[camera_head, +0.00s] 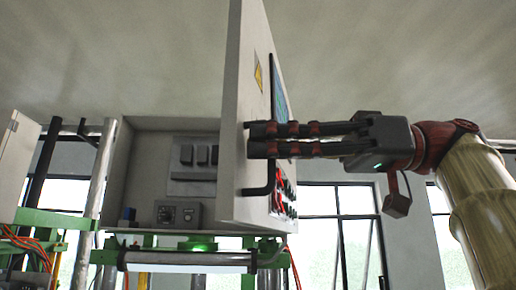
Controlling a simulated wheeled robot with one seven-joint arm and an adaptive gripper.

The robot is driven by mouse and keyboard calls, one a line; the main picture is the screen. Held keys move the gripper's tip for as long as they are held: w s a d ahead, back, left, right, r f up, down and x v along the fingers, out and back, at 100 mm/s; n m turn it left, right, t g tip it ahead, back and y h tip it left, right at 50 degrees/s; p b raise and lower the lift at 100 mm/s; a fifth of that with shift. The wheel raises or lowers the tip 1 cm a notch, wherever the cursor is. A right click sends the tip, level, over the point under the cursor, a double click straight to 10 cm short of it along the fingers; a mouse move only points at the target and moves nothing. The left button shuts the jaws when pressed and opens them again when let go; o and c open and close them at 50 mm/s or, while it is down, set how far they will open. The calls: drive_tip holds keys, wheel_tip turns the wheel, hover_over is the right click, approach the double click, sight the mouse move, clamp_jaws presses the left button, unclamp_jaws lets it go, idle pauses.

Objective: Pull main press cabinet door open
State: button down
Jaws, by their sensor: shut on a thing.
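The main press cabinet door (240,85) is a pale grey panel. It stands swung out from the open cabinet (150,150) and shows nearly edge-on. Its outer face, to the right, carries a yellow warning label (258,77), a blue screen and red and dark controls (283,195). A black bar handle (258,191) sticks out from the door. My gripper (250,140) reaches in from the right with its long fingers across the door's outer face. It is shut on the handle, whose gripped part is mostly hidden by the fingers.
Inside the cabinet are a grey panel with dark modules (192,158) and a small box with a dial (178,215). Below are a green frame (200,245) and a lit tube. A second pale cabinet (16,165) and pipes stand at left. Windows fill the back.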

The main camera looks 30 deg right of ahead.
drive_tip(key=shift+r, duration=0.1)
drive_tip(key=c, duration=2.3)
unclamp_jaws()
drive_tip(key=shift+w+d, duration=0.1)
drive_tip(key=shift+d, duration=0.05)
drive_tip(key=shift+v, duration=5.95)
